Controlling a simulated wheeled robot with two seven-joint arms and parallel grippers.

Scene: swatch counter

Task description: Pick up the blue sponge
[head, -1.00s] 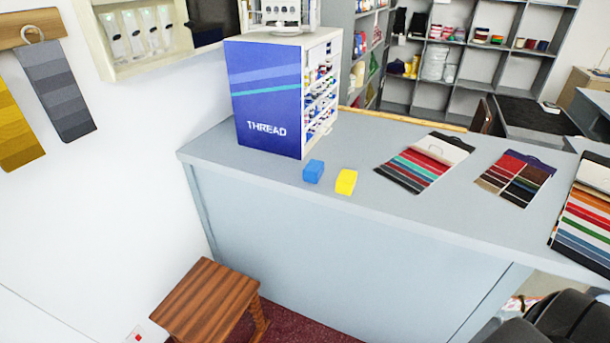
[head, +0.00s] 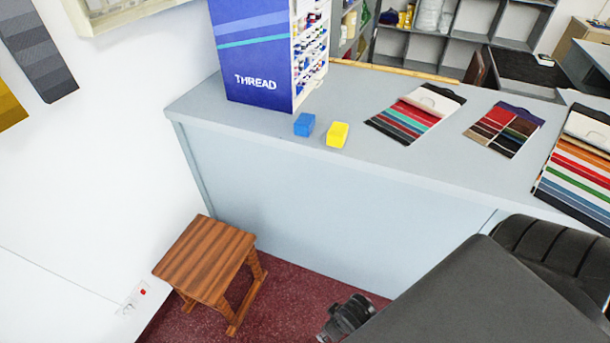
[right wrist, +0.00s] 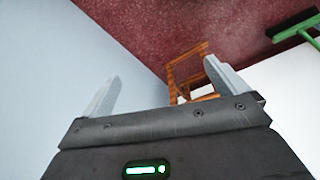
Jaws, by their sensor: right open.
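The blue sponge (head: 304,125) is a small block lying on the grey counter (head: 240,128) near its front edge, in front of the thread cabinet. A yellow block (head: 338,135) lies just to its right, with a small gap between them. My right arm comes in from the lower right of the head view, low in front of the counter, and its end (head: 345,318) is well below the sponge. In the right wrist view my right gripper (right wrist: 160,88) is open and empty, with its two fingers wide apart. The sponge is not in that view. My left gripper is not in view.
The blue and white thread cabinet (head: 255,55) stands right behind the sponge. Swatch cards (head: 415,112) lie further right on the counter. A wooden stool (head: 207,262) stands on the red floor; it also shows in the right wrist view (right wrist: 187,72). Counter space right of the yellow block is clear.

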